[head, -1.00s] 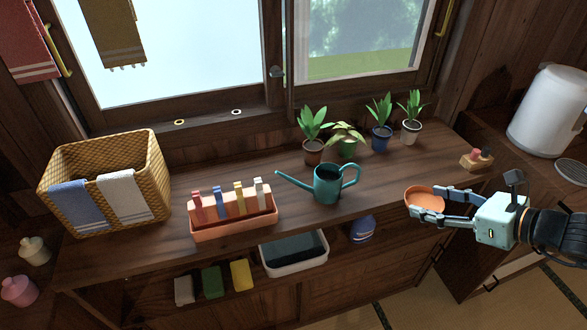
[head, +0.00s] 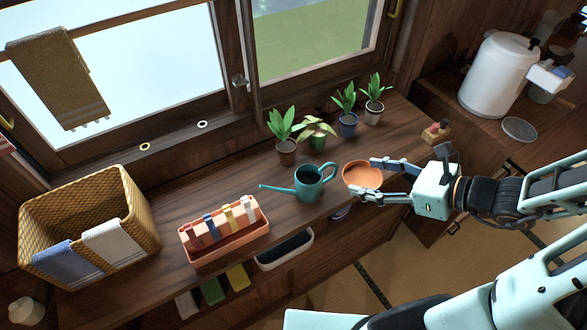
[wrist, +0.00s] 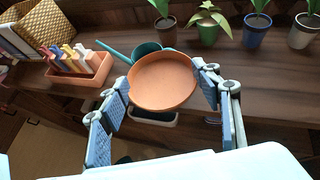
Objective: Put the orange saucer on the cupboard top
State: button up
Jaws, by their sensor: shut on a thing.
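The orange saucer (head: 362,174) is held between the fingers of my gripper (head: 376,180), at the front edge of the wooden cupboard top (head: 235,192), to the right of the teal watering can. In the wrist view the saucer (wrist: 163,82) sits between the two blue-padded fingers of my gripper (wrist: 163,92), its hollow facing the camera. It overlaps the watering can there. I cannot tell exactly how high it is above the cupboard top.
The teal watering can (head: 309,184) stands just left of the saucer. Several potted plants (head: 317,133) line the back. An orange planter box (head: 224,238) and a wicker basket (head: 92,222) stand to the left.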

jog(key=w+f, duration=0.3)
jog(key=w, duration=0.1)
jog(key=w+f, duration=0.3)
jog(key=w, duration=0.1)
jog(key=w+f+b, duration=0.1)
jog(key=w+f, duration=0.2)
jog(key=w, duration=0.2)
jog(key=shift+w+d, duration=0.1)
jog(key=shift+d, duration=0.2)
jog(key=shift+w+f, duration=0.3)
jog(key=shift+f, duration=1.7)
jog(key=shift+f, duration=0.2)
jog(key=o, duration=1.2)
jog(key=shift+c, duration=0.2)
jog(key=shift+r, duration=0.15)
